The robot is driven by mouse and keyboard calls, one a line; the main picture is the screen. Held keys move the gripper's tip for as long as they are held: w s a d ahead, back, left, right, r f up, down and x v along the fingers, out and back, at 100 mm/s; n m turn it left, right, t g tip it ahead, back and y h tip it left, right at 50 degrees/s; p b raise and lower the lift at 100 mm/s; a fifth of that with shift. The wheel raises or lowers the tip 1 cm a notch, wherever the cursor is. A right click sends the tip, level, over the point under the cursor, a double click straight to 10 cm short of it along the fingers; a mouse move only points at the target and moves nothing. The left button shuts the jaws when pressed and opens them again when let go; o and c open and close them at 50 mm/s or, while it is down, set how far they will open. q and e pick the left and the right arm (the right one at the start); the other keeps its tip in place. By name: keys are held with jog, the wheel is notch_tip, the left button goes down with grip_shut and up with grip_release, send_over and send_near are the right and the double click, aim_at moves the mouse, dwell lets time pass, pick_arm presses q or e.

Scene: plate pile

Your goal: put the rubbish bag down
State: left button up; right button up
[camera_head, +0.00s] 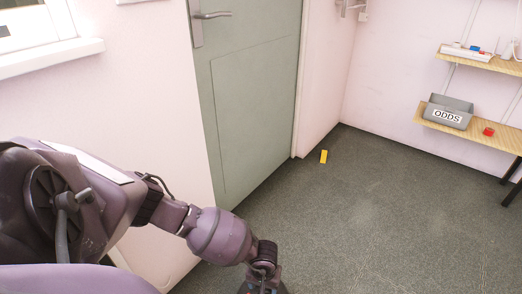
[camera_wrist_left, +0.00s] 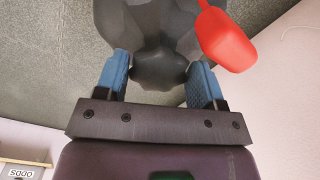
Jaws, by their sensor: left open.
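The rubbish bag (camera_wrist_left: 160,28) is dark grey and lumpy, at the top of the left wrist view against the grey floor. Its narrower gathered part lies between the blue finger pads of my left gripper (camera_wrist_left: 162,72). The fingers are open, with a gap visible beside the bag on at least one side. A red tag-like piece (camera_wrist_left: 228,40) sits beside the bag at the right. In the head view my left arm reaches down to the bottom edge, where the wrist and a dark shape are cut off. I cannot tell whether the bag rests on the floor. My right gripper is not in view.
A green-grey door (camera_head: 255,85) stands behind my left arm. A yellow block (camera_head: 324,157) lies on the floor near the doorway. Shelves at the right hold a grey ODDS bin (camera_head: 432,110) and a red block (camera_head: 488,132). The middle floor (camera_head: 370,220) is clear.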

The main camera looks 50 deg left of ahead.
pick_arm(q)
jog(key=r+p, duration=0.2)
jog(key=r, duration=0.5)
jog(key=shift+w, duration=0.2)
jog(key=shift+s+r+p, duration=0.2)
jog(key=shift+r+p, duration=0.15)
jog(key=shift+r, duration=0.5)
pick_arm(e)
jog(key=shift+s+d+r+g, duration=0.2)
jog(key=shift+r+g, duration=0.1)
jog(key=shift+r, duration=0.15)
